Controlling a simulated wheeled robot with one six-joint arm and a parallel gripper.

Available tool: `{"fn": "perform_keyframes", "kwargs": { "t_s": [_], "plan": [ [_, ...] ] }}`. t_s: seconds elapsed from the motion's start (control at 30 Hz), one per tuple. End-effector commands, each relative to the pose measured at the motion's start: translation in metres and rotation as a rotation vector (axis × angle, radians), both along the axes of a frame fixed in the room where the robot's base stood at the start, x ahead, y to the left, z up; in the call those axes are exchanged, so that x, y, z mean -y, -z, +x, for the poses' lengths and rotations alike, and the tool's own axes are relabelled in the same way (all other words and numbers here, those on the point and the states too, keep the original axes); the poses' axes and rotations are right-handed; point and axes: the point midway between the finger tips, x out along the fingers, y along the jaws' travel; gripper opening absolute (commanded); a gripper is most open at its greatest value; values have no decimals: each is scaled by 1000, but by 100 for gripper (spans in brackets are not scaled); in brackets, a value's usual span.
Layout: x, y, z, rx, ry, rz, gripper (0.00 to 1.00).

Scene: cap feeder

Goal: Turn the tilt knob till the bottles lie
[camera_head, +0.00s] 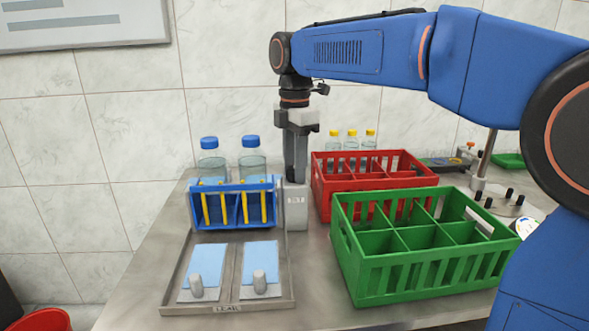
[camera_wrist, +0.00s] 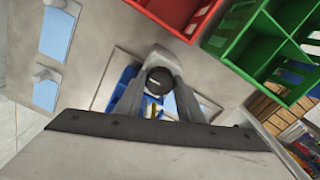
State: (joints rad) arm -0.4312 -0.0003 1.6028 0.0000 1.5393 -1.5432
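Two clear bottles with blue caps stand upright side by side, the left bottle (camera_head: 209,158) and the right bottle (camera_head: 252,157), in a blue cradle (camera_head: 232,188) with yellow strips. My gripper (camera_head: 296,178) points straight down beside the cradle, over a grey block (camera_head: 296,212). In the wrist view, the dark round tilt knob (camera_wrist: 158,81) with a pale mark sits between the two grey fingers of my gripper (camera_wrist: 160,92). The fingers look closed against its sides.
A metal tray (camera_head: 229,307) with two light-blue pads lies in front of the cradle. A red crate (camera_head: 370,195) and a green crate (camera_head: 420,277) stand to the right. Several yellow-capped bottles (camera_head: 351,139) stand behind the red crate.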

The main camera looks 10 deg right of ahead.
Motion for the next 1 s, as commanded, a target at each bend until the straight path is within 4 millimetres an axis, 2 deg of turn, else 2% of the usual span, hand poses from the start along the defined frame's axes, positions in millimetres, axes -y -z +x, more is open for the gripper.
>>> {"fn": "perform_keyframes", "kwargs": {
  "t_s": [0.27,1.0],
  "plan": [
    [0,0,0,0,56,0,11],
    [0,0,0,1,793,0,11]
  ]
}}
